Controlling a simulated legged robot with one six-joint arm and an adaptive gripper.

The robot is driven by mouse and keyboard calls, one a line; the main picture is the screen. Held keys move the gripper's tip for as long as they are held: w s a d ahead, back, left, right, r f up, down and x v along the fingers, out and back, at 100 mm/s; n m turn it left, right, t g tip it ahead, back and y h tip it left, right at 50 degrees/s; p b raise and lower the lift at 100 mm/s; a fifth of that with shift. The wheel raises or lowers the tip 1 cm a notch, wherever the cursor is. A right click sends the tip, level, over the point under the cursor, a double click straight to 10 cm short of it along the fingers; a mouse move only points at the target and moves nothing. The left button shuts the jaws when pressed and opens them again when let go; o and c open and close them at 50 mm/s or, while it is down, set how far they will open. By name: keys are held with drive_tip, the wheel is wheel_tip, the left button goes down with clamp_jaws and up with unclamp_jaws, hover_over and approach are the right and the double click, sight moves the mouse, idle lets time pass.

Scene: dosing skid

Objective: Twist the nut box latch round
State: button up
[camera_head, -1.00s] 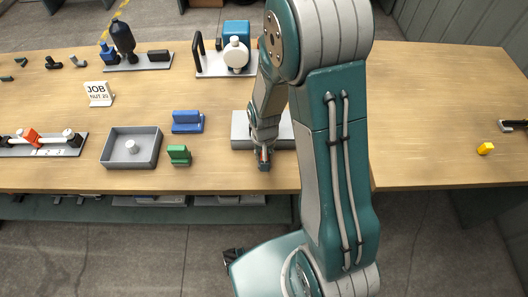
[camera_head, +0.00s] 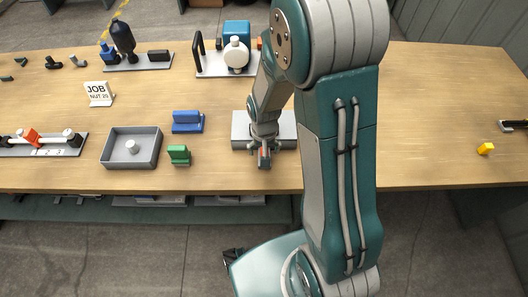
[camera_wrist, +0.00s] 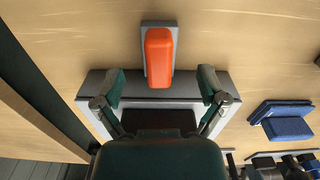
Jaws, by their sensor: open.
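The nut box is a grey flat-topped box (camera_head: 285,128) near the front edge of the bench, partly hidden by my arm in the head view. In the wrist view the grey box (camera_wrist: 232,88) lies below my gripper. An orange latch handle (camera_wrist: 159,52) on a narrow grey plate sticks out past the box's edge, in line with the picture's vertical. My gripper (camera_wrist: 162,78) is open and empty, with one finger on each side of the latch's lower end and a gap on both sides. In the head view my gripper (camera_head: 264,158) points down at the box's front.
A blue block (camera_head: 187,122), a green block (camera_head: 179,154) and a grey tray (camera_head: 150,160) stand to the left. A pump unit (camera_head: 236,55) stands behind. A yellow piece (camera_head: 486,148) lies far right. The bench between it and my arm is clear.

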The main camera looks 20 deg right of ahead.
drive_tip(key=shift+r, duration=2.4)
drive_tip(key=shift+r, duration=0.2)
drive_tip(key=s+r+n+t, duration=0.1)
drive_tip(key=s+r+t, duration=0.1)
drive_tip(key=s+r, duration=0.5)
drive_tip(key=s+r+n+t, duration=0.1)
drive_tip(key=s+r+t, duration=0.2)
drive_tip(key=s+r, duration=0.4)
drive_tip(key=shift+s+r+n+t, duration=0.15)
drive_tip(key=shift+r+n+t, duration=0.2)
drive_tip(key=shift+r, duration=4.1)
